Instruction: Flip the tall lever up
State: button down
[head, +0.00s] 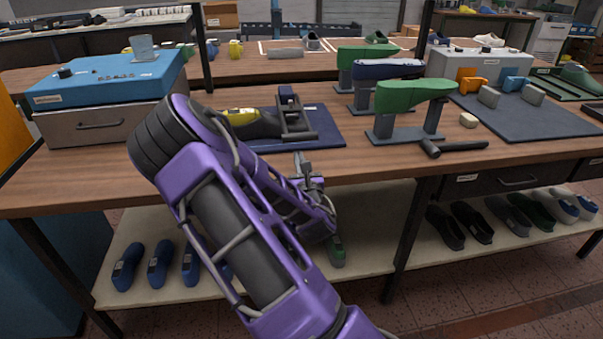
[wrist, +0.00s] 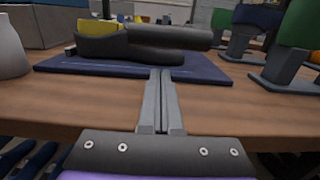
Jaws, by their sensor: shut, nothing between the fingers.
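A dark fixture on a blue base plate (head: 318,122) stands near the table's front edge. It has an upright dark post (head: 288,100) and grey bars beside a black and yellow shoe form (head: 250,122). In the wrist view a thick dark grey bar (wrist: 172,37) lies roughly level above the black form; I cannot tell for sure whether it is the tall lever. My gripper (head: 299,157) is shut and empty at the table's front edge, before the plate. Its fingertips (wrist: 160,75) point toward the plate's near edge, below the bar. Their gap to the plate is unclear.
Green and blue lasts on stands (head: 412,95) are to the right, with a dark handle (head: 455,147) lying in front. A blue-topped box (head: 105,80) is at left. A shelf with several shoes (head: 160,262) is below. Bare wood (head: 365,160) lies right of my gripper.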

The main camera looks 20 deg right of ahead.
jog(key=shift+w+r, duration=0.2)
jog(key=shift+r, duration=0.75)
